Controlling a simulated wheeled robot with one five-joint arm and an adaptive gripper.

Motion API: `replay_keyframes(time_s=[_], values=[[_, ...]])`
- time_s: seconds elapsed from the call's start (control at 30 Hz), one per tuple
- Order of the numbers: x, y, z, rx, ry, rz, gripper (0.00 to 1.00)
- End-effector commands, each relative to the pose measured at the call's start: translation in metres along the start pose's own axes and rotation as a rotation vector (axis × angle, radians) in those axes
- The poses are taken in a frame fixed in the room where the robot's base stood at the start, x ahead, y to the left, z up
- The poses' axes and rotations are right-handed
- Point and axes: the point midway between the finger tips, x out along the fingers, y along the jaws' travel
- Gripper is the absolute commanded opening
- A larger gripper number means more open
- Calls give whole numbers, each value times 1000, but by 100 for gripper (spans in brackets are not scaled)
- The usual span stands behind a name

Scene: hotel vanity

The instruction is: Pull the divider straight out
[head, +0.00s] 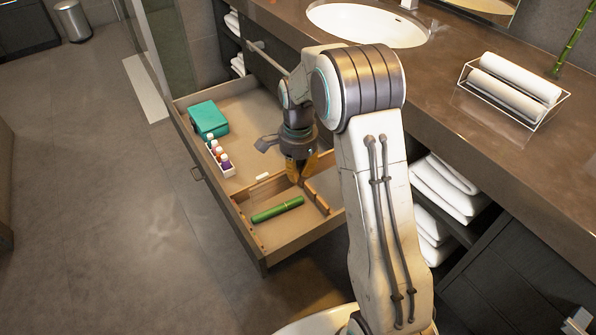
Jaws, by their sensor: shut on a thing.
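A wooden divider (319,201) stands in the near part of the pulled-out drawer (262,262). It shows as a short brown strip running from under my gripper toward the drawer's near wall. My gripper (298,180) points down into the drawer, its orange fingers shut on the far end of the divider. The fingers hide that end. The divider looks low, between the drawer walls; I cannot tell whether it is raised at all.
A green cylinder (277,209) lies left of the divider. A light cross partition (262,187) separates it from a teal box (208,120), a bottle rack (226,171) and a small white item (262,176).

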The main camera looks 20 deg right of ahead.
Motion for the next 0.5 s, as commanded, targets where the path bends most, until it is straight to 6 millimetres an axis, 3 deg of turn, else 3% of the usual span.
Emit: replay_keyframes(time_s=[0.5], values=[[-40, 0, 0, 0, 0, -2, 0]])
